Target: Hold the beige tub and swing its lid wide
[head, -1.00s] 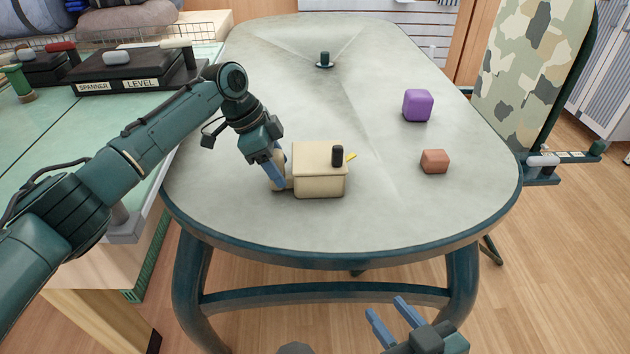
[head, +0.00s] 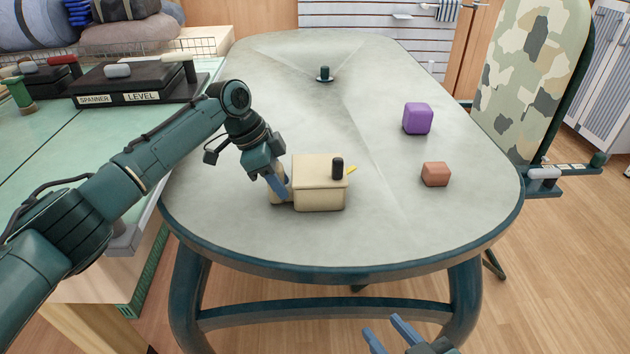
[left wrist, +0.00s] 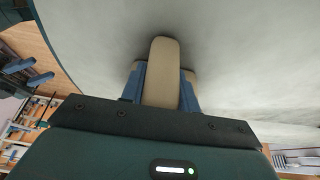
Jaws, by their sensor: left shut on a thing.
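The beige tub (head: 318,198) stands upright on the table with its flat lid (head: 314,168) down. A dark upright knob (head: 338,168) is at the lid's right side, and a small yellow piece (head: 351,169) shows just beyond it. My left gripper (head: 278,188) is at the tub's left side, shut on its beige handle. The handle (left wrist: 163,75) fills the space between the blue fingers in the left wrist view. My right gripper (head: 391,333) is open and empty, low in front of the table's near edge, partly cut off by the picture's bottom.
A purple block (head: 417,118) and a reddish-brown block (head: 435,174) lie to the tub's right on the grey table (head: 250,235). A side bench with labelled boxes (head: 130,80) is at left. Table space around the tub's right is clear.

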